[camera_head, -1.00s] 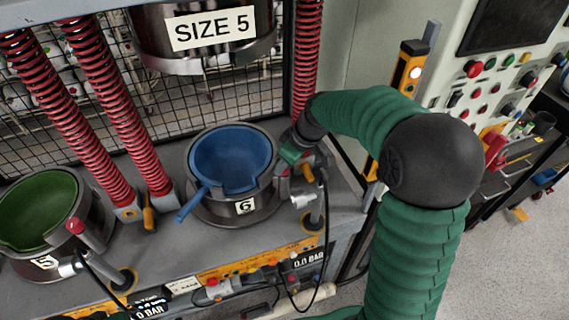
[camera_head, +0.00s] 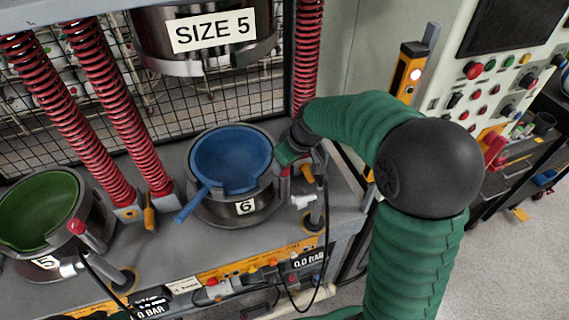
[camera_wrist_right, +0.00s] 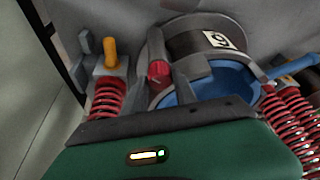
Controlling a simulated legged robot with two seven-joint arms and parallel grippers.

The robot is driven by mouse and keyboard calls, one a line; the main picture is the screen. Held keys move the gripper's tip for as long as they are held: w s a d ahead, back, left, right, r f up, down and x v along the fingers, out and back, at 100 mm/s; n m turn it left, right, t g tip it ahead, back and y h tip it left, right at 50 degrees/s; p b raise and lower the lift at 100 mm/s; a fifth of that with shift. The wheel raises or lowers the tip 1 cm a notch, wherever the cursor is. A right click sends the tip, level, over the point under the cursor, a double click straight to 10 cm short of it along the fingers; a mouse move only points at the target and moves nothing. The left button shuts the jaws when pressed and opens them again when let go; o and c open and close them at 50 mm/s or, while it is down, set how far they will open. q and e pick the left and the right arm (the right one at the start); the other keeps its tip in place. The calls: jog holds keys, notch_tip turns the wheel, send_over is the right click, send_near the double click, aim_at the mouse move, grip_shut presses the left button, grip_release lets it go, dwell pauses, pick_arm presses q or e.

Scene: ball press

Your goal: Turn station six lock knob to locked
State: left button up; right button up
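Station six is the blue bowl (camera_head: 232,160) in a grey ring with a "6" label; the bowl also shows in the wrist view (camera_wrist_right: 215,84). Its lock knob (camera_wrist_right: 158,72) is red and shows in the wrist view, close in front of my right gripper, beside the ring. My left gripper is not clearly in view.
Station five (camera_head: 40,212), with a green bowl, stands at the left with its own red knob (camera_head: 76,226). Red springs (camera_head: 110,115) rise behind the bowls. The "SIZE 5" press head (camera_head: 208,40) hangs above. A control panel (camera_head: 490,90) is at the right.

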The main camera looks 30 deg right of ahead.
jog(key=o, duration=0.3)
jog(key=shift+s+d, duration=0.1)
jog(key=shift+f, duration=0.1)
